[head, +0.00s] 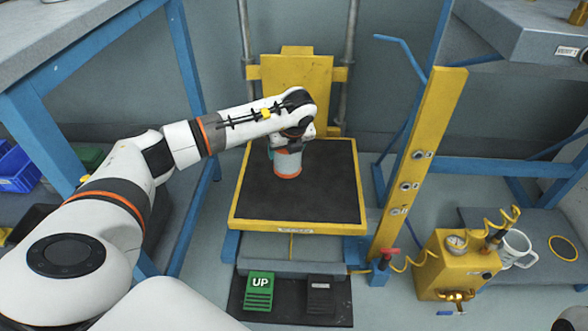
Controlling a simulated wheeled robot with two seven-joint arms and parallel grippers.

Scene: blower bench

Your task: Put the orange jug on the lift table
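The lift table (325,206) has a dark top with a yellow rim and is low, in the middle of the head view. A pale cylindrical vessel with an orange band (288,166), which looks like the orange jug, is upright on or just above the rear middle of its top. My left arm reaches in from the left above the table. My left gripper (284,144) is at the vessel's upper part, mostly hidden by my wrist. Whether its fingers are closed on the vessel cannot be seen. My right gripper is not in view.
A green UP pedal (259,291) and a dark pedal (320,294) lie before the lift. A yellow post (418,165) and a yellow gauge box (452,266) stand to the right. A white mug (514,249) is beside the box. The front of the table top is clear.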

